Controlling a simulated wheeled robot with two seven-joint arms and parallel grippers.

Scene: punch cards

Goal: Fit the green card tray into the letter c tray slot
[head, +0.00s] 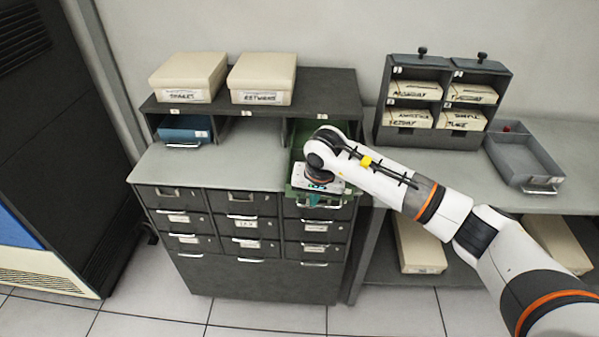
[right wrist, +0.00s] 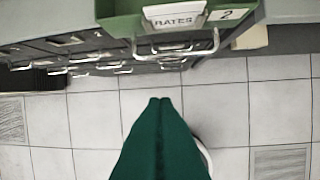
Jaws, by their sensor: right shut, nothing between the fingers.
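The green card tray (head: 296,183) lies lengthwise at the right-hand slot (head: 329,118) of the grey cabinet. Its back reaches under the shelf and its front reaches the counter's front edge. I cannot read the slot's small letter for certain. In the right wrist view the tray's green front (right wrist: 115,24) shows a "RATES" label, a "2" tag and a metal handle (right wrist: 176,50). My right gripper (head: 315,201) is over the tray's front end in the head view. Its dark green fingers (right wrist: 160,101) are shut and empty, apart from the handle. My arm hides much of the tray.
A blue tray (head: 185,127) sits in the left slot; the middle slot (head: 248,133) is empty. Two cream boxes stand on top. Drawers with handles fill the cabinet below.

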